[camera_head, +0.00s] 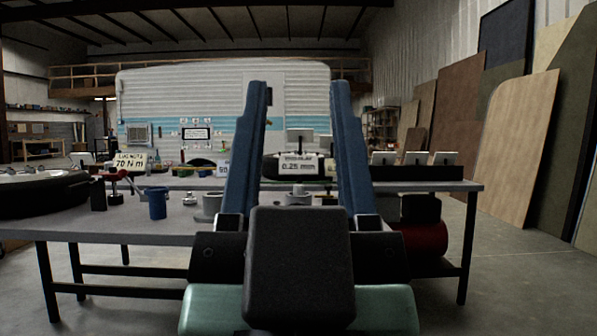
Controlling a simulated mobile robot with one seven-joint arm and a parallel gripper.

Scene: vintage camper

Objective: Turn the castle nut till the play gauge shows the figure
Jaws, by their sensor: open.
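My gripper (302,92) fills the middle foreground, seen from behind. Its two long blue fingers stand wide apart with nothing between them at their tips. Between the fingers, farther off on the bench, a white card (299,165) reads 0.25 mm; its upper line is too small to read surely. Grey round metal parts (298,198) stand below it, partly hidden by my gripper. I cannot make out which part is the castle nut, or a play gauge dial.
A long grey workbench (120,222) crosses the view. It bears a blue cup (157,203), a black tyre (40,190) at left and a 70 N m card (130,163). A camper (290,95) stands behind; panels (510,150) lean at right. A red tank (424,240) sits below the bench.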

